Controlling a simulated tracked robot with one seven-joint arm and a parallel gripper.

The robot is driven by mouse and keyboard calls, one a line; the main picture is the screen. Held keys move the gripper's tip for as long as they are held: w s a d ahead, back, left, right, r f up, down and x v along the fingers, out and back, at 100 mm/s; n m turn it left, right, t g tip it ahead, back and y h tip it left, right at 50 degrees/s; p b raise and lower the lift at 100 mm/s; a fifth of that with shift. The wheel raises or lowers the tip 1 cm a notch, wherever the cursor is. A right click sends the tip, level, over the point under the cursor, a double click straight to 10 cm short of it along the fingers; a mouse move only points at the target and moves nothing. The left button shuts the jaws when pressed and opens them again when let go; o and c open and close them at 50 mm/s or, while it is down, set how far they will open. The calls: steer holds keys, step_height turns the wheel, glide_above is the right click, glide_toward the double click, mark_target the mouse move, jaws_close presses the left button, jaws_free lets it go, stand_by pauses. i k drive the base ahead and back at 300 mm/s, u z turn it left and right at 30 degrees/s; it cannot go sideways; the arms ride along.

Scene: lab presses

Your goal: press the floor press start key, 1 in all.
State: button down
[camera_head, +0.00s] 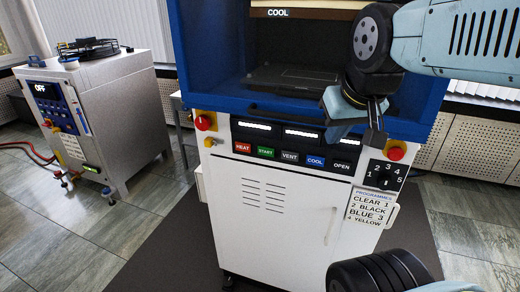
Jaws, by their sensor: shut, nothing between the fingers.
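The floor press (270,205) is a white cabinet with a blue frame on top, standing in the middle of the view. Its front panel carries a row of keys. The green START key (265,152) is between the red HEAT key (242,147) and the dark VENT key (290,156). My gripper (376,136) is shut and empty, in front of the panel's right part, up and right of the START key and apart from it in the picture. It hides part of the panel near the OPEN key (341,166). Its distance from the panel is hard to tell.
A red knob (205,122) is at the panel's left and another red button (395,153) at its right. A dial (384,174) and a programmes label (371,207) sit at lower right. A separate machine (90,115) stands left; floor between is clear.

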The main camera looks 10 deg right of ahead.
mark_target(262, 151)
steer(key=z, duration=0.15)
steer(key=k, duration=0.95)
steer(key=u, duration=0.35)
